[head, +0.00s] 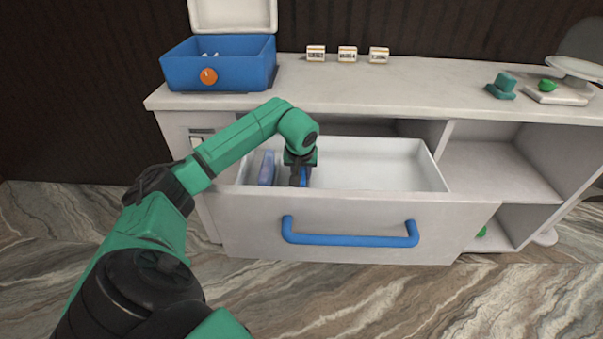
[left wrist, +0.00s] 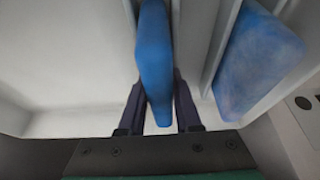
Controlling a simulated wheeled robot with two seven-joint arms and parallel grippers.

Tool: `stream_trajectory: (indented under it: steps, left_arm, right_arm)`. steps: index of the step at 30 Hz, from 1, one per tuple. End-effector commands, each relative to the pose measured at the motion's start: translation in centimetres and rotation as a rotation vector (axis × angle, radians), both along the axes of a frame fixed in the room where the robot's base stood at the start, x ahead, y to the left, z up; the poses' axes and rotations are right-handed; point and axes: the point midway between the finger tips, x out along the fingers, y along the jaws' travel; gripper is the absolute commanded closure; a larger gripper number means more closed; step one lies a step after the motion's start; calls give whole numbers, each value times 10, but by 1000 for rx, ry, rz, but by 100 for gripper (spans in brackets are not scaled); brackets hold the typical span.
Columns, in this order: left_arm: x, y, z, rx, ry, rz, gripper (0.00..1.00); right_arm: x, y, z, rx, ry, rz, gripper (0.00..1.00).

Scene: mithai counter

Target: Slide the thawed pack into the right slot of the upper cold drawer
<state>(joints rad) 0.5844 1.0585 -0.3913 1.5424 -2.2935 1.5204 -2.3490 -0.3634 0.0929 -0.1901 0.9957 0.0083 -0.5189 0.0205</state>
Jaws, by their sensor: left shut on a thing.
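The upper cold drawer (head: 360,218) is pulled open, white inside with a blue bar handle. My left gripper (head: 300,180) reaches down into its left part, shut on a plain blue pack (head: 305,177). In the left wrist view the blue pack (left wrist: 154,60) stands on edge between the two fingers (left wrist: 158,105). A paler, frosty-looking blue pack (head: 267,167) stands to its left in the head view; it also shows in the left wrist view (left wrist: 262,62), beyond a white divider (left wrist: 222,45). Whether the held pack touches the drawer floor cannot be told. My right gripper is not in view.
A blue cooler box (head: 215,72) with an orange knob and raised white lid stands on the counter (head: 420,88). Several small labelled blocks (head: 347,54) sit behind. A scale (head: 555,97) with a green item is at right. The drawer's right part is empty.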

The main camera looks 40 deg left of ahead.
Motion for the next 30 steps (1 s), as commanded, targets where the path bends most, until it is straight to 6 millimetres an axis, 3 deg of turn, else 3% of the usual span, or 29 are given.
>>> stream_trajectory:
  steps: [2, 3, 5, 6, 17, 20, 30]
  left_arm:
    - [0, 0, 1, 0, -2, 0, 100]
    - [0, 0, 1, 0, -2, 0, 60]
    - [0, 0, 1, 0, -1, 0, 37]
    - [0, 0, 1, 0, -1, 0, 33]
    - [-2, -1, 7, 1, -2, 0, 33]
    - [-6, -5, 24, 3, -4, -2, 33]
    - [-36, -27, 114, 3, -4, -1, 33]
  right_arm:
    - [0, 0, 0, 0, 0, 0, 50]
    - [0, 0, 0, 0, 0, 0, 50]
    - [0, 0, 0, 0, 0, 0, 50]
    - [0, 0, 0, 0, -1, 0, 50]
    - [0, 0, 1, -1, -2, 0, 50]
    - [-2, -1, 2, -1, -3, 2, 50]
    - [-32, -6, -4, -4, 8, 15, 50]
